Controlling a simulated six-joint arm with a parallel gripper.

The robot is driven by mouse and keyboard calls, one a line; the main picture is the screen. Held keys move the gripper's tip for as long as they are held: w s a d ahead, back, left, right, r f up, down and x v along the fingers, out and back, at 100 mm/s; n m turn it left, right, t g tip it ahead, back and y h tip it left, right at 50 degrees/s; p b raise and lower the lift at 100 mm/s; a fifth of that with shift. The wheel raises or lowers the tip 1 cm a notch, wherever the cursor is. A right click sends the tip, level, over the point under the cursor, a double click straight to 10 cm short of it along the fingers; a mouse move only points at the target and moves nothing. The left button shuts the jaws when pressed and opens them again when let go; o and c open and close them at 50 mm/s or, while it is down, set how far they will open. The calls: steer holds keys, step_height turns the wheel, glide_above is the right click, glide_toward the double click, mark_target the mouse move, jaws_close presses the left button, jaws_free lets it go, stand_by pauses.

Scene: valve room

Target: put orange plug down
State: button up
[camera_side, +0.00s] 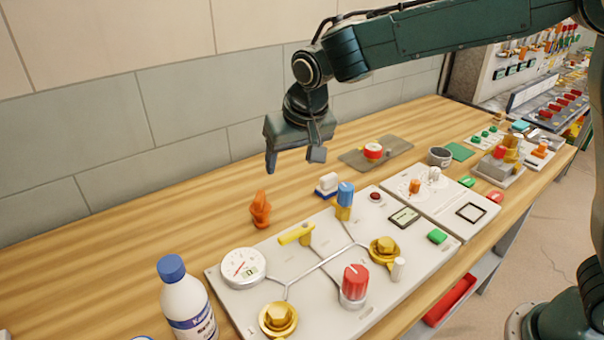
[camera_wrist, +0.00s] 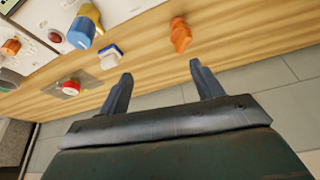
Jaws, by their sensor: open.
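The orange plug (camera_side: 260,209) stands on the wooden bench, left of the white valve panel and near the wall side. It also shows in the wrist view (camera_wrist: 180,35), beyond my right-hand fingertip and apart from it. My gripper (camera_side: 296,162) is open and empty, its fingers pointing down above the bench, up and to the right of the plug. In the wrist view my gripper (camera_wrist: 160,70) shows its two fingers spread wide with nothing between them.
A white and blue block (camera_side: 328,186) and a blue and yellow valve (camera_side: 345,200) stand right of the plug. The valve panel (camera_side: 330,300) carries a gauge and knobs. A bottle (camera_side: 187,300) stands front left. A red-topped item sits on a flat plate (camera_side: 398,146). Bench left of the plug is clear.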

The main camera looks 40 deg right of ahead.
steer(key=s+d+r, duration=0.8)
steer(key=s+d, duration=0.4)
steer(key=s, duration=0.3)
steer(key=s+d+f+n, duration=0.1)
steer(key=s+d, duration=0.1)
steer(key=s, duration=0.6)
steer(key=s+d+f+n+t, duration=0.1)
steer(key=s+d, duration=0.2)
steer(key=s, duration=0.5)
steer(key=shift+d+f+y, duration=0.2)
steer(key=shift+y, duration=0.1)
